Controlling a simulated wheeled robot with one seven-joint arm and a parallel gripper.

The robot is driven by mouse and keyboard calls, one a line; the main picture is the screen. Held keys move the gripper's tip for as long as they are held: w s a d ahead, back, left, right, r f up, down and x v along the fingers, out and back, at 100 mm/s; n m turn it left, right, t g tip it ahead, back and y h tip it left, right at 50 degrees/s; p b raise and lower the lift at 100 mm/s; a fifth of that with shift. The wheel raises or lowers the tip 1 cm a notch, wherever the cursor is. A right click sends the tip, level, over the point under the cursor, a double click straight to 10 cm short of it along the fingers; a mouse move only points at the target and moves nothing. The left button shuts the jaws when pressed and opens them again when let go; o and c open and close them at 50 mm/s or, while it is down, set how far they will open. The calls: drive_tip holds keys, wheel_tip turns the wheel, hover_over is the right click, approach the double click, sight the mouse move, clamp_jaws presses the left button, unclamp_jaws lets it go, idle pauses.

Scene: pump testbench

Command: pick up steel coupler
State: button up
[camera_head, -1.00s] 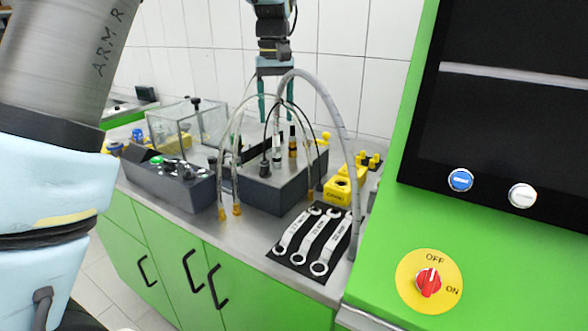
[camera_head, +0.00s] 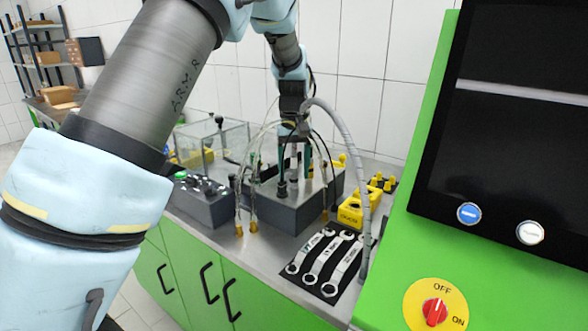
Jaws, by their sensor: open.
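My gripper (camera_head: 296,168) points down over the dark grey pump block (camera_head: 290,212), in the middle of the head camera view. Its teal fingers are low, close to the fittings standing on top of the block. The jaws are open. I cannot clearly make out the steel coupler, as the fingers, the hoses and dark fittings overlap there. Whether it stands between the fingers I cannot tell.
A grey hose (camera_head: 345,150) arches beside the gripper, and thinner hoses hang in front of the block. Wrenches (camera_head: 325,262) lie on a black mat. A yellow holder (camera_head: 352,213) stands at the right. A control box (camera_head: 203,203) and clear tank are left.

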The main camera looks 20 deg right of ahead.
drive_tip(key=shift+f, duration=0.45)
clamp_jaws()
idle(0.4)
